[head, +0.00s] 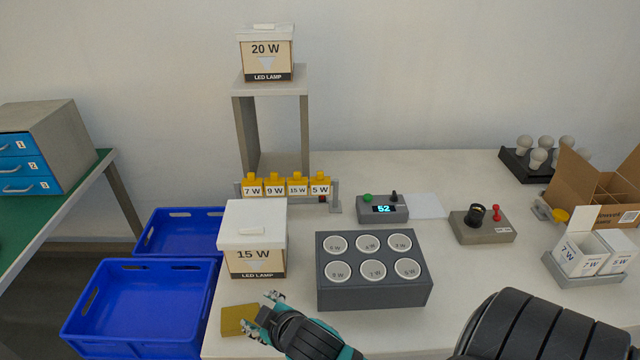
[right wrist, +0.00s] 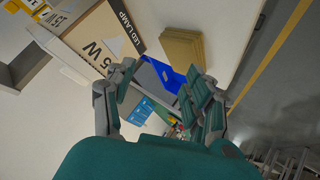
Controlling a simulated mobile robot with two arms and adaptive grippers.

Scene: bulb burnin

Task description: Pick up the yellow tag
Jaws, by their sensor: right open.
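Several yellow tags hang in a row on a small rack (head: 336,196), marked 7 W (head: 252,186), 9 W (head: 275,185), 15 W (head: 298,185) and 5 W (head: 320,185). A flat mustard-yellow stack (head: 238,319) lies at the table's front left edge; it also shows in the right wrist view (right wrist: 183,48). I cannot tell whether this stack counts as a tag. My right gripper (head: 264,312) is open and empty, just right of the stack in the head view. Its spread fingers (right wrist: 160,76) show in the right wrist view. My left gripper is not in view.
A 15 W lamp box (head: 255,262) stands between the gripper and the rack. A grey six-socket block (head: 374,296) is to the right. Blue bins (head: 140,332) lie left of the table edge. A 20 W box (head: 266,58) sits on a raised stand (head: 273,79).

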